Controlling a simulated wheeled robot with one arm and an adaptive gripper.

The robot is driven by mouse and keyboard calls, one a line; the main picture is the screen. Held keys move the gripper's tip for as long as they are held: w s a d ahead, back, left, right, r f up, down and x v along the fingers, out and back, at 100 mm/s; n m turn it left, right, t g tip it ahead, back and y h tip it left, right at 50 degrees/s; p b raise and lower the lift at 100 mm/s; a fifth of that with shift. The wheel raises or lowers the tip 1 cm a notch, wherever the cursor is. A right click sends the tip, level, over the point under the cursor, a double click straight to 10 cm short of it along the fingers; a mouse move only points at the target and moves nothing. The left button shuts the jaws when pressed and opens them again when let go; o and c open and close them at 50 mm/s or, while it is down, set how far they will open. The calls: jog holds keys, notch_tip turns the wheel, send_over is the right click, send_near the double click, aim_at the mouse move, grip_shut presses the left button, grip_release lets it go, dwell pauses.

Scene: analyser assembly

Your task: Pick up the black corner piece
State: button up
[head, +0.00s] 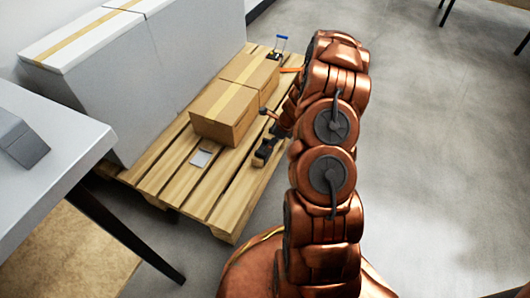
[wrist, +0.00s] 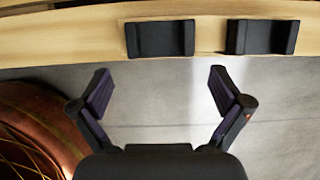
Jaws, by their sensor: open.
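Two black corner pieces lie side by side on the wooden pallet's edge in the wrist view, the left one (wrist: 160,38) and the right one (wrist: 262,37). In the head view, small dark shapes (head: 264,152) at the pallet's right edge appear to be these pieces, partly hidden by my arm. My gripper (wrist: 160,86) is open and empty. Its fingers are spread over the grey floor, just short of the pallet edge in the wrist picture. The left corner piece is roughly in line with the gap between them. The gripper cannot be made out clearly in the head view.
The wooden pallet (head: 183,172) carries cardboard boxes (head: 226,114), a large grey box (head: 180,60), a small light flat item (head: 201,158) and a blue-handled item (head: 280,46). A grey table (head: 60,165) stands at left.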

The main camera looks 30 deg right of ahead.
aim_at(266, 141)
jog(key=shift+w+b+x, duration=0.1)
jog(key=shift+b+x, duration=0.85)
jog(key=shift+x, duration=0.8)
jog(key=shift+w+b+x, duration=0.15)
jog(key=shift+b+x, duration=0.8)
jog(key=shift+x, duration=0.85)
jog(key=shift+a+r, duration=0.1)
jog(key=shift+r, duration=0.05)
jog(key=c, duration=0.7)
jog(key=shift+r, duration=0.1)
notch_tip(266, 141, up, 3)
jog(key=shift+r+p, duration=0.1)
jog(key=shift+p, duration=1.1)
jog(key=shift+s+r, duration=0.15)
jog(key=shift+r, duration=0.15)
jog(key=s+a+r+p, duration=0.1)
jog(key=s+p, duration=0.3)
jog(key=s, duration=1.1)
jog(key=shift+s+a, duration=0.2)
jog(key=shift+s, duration=0.15)
jog(key=shift+d, duration=0.1)
